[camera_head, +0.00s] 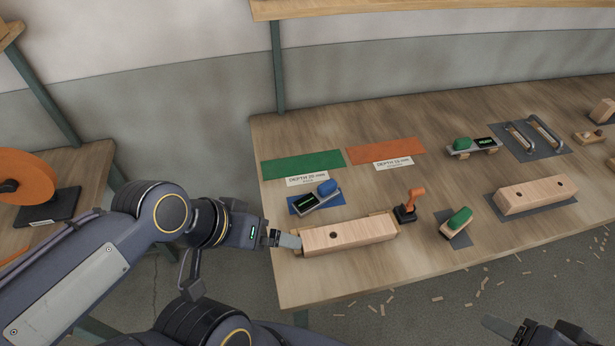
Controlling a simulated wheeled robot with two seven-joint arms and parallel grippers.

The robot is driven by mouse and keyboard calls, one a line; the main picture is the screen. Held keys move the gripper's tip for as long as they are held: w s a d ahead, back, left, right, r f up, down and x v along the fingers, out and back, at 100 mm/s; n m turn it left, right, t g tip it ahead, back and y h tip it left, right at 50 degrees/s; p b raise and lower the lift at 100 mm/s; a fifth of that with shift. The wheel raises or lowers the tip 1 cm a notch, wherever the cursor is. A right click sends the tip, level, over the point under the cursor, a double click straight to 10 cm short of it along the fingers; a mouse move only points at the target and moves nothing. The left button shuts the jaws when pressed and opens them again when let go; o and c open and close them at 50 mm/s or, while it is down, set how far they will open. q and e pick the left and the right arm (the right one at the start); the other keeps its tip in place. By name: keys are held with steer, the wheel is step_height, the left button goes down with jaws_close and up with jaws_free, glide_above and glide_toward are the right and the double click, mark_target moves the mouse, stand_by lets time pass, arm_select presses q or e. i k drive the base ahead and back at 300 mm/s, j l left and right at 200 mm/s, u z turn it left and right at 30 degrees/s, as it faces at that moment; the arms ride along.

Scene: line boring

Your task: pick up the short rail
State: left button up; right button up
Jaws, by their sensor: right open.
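Two pale wooden rails lie on the bench, and I cannot tell for sure which is the short one. The nearer rail (360,234) has one visible hole and lies between end blocks at the bench's front left. The other rail (536,196) has two holes and lies on a grey mat at the right. My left gripper (287,240) is at the left end of the nearer rail; its finger gap is not clear, nor whether it touches. My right gripper (500,326) is open at the bottom right, beyond the bench's front edge and apart from both rails.
An orange-handled clamp (411,204) stands at the nearer rail's right end. Metal handles (533,134) lie at the back right. Wood chips litter the floor.

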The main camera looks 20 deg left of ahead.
mark_target(319, 241)
steer(key=k+j+z, duration=0.1)
steer(key=z, duration=0.25)
steer(key=k+j+z, duration=0.15)
steer(key=z, duration=0.2)
steer(key=k+z, duration=0.15)
steer(key=z, duration=0.15)
